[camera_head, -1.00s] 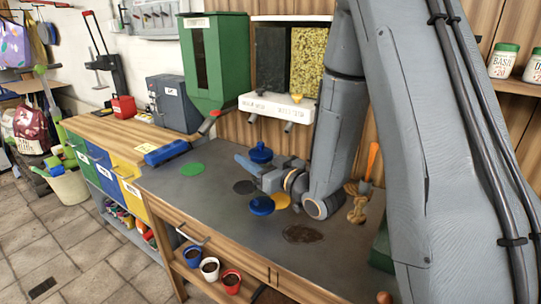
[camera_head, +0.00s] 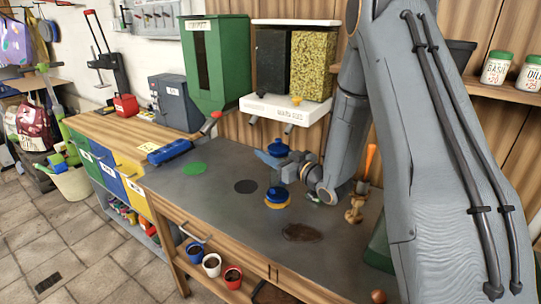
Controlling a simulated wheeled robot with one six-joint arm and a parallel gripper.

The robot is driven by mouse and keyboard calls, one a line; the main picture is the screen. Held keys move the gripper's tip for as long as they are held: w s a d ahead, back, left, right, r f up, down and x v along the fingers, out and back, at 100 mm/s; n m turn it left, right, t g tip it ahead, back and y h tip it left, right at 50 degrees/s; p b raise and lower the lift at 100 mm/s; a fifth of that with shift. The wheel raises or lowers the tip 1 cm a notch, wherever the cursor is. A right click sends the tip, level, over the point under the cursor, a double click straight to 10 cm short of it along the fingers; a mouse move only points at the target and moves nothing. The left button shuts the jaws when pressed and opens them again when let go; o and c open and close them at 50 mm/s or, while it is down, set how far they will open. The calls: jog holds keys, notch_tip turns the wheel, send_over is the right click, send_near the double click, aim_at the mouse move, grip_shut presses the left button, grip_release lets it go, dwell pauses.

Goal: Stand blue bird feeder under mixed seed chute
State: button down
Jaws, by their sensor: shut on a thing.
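The blue bird feeder has a blue cap (camera_head: 278,148) and a round blue base (camera_head: 277,194). It looks upright, with its base over the yellow disc (camera_head: 279,205) on the grey worktop. I cannot tell whether the base touches the disc. My gripper (camera_head: 279,171) is shut on the feeder's middle, which it largely hides. The mixed seed hopper (camera_head: 312,62) is the right one of the wall dispenser, full of yellowish seed. Its chute (camera_head: 288,128) sticks out below the white dispenser body, above and behind the feeder.
A second chute (camera_head: 253,119) comes from the dark seed hopper (camera_head: 270,60), above a black disc (camera_head: 245,186). A green disc (camera_head: 193,168) lies farther left. The front left worktop is clear.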

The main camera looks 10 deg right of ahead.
jog(key=shift+f, duration=0.8)
jog(key=c, duration=1)
grip_release()
jog(key=shift+f, duration=0.15)
jog(key=b+v, duration=0.2)
jog(key=v, duration=0.5)
jog(key=shift+s+d, duration=0.1)
jog(key=shift+s, duration=0.1)
